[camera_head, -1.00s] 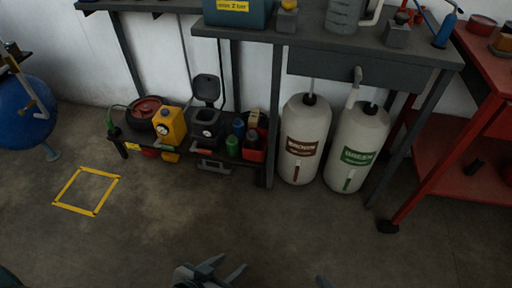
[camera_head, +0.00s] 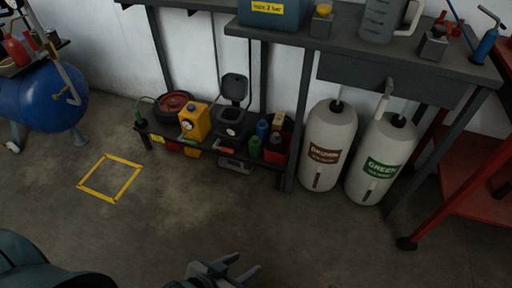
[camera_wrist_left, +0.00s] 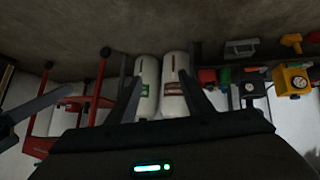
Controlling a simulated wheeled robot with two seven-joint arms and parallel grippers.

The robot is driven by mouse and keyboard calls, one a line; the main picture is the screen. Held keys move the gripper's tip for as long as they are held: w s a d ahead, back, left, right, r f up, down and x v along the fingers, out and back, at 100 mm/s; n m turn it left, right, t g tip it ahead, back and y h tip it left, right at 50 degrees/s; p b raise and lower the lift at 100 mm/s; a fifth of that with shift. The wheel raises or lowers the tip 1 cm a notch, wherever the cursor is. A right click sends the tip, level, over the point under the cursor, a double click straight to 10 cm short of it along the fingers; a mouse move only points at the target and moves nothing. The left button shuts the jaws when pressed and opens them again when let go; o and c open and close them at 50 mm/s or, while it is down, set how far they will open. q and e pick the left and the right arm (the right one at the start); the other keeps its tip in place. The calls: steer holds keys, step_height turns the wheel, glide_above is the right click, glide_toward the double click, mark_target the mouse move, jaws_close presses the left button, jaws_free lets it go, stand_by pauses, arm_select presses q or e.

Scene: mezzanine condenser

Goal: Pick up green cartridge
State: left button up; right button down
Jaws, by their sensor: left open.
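A small green cartridge (camera_head: 255,147) stands on the low shelf under the workbench, between a blue one (camera_head: 262,129) and a dark and red item. In the left wrist view, which is upside down, a small green shape (camera_wrist_left: 225,75) shows beyond the finger on the right. My left gripper (camera_head: 247,264) is open and empty at the bottom of the head view, well short of the shelf. Its spread fingers (camera_wrist_left: 161,88) frame the two white tanks in the wrist view. A dark bar at the left of the wrist view may be my right gripper; its jaws cannot be made out.
White tanks labelled brown (camera_head: 328,140) and green (camera_head: 383,150) stand right of the low shelf (camera_head: 215,153). The shelf also holds a yellow device (camera_head: 195,121) and a dark red reel (camera_head: 174,104). A bench leg (camera_head: 298,120) stands just right of it. The floor in front is clear.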

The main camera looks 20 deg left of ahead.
stand_by(0.3)
arm_select(q)
steer(key=s+a+f+g+y+p, duration=0.1)
steer(key=s+a+f+p, duration=0.1)
steer(key=f+p, duration=0.7)
steer(key=s+a+f+g+y+p, duration=0.1)
steer(key=a+f+p, duration=0.3)
steer(key=f+p, duration=0.5)
steer(key=shift+s+a+f+g+y, duration=0.2)
steer(key=shift+s+a+g+y, duration=0.1)
steer(key=shift+s+g, duration=0.3)
arm_select(e)
steer(key=s+d+f+g+h, duration=0.1)
steer(key=s+d+f, duration=0.1)
steer(key=f, duration=0.7)
steer(key=s+d+f+g+h, duration=0.1)
steer(key=d+f, duration=0.3)
steer(key=f, duration=0.5)
steer(key=shift+s+d+f+g+h, duration=0.2)
steer(key=shift+s+d+g+h, duration=0.1)
steer(key=shift+s+g, duration=0.25)
arm_select(q)
steer(key=shift+c, duration=0.4)
steer(key=c, duration=0.3)
steer(key=shift+w+d, duration=0.15)
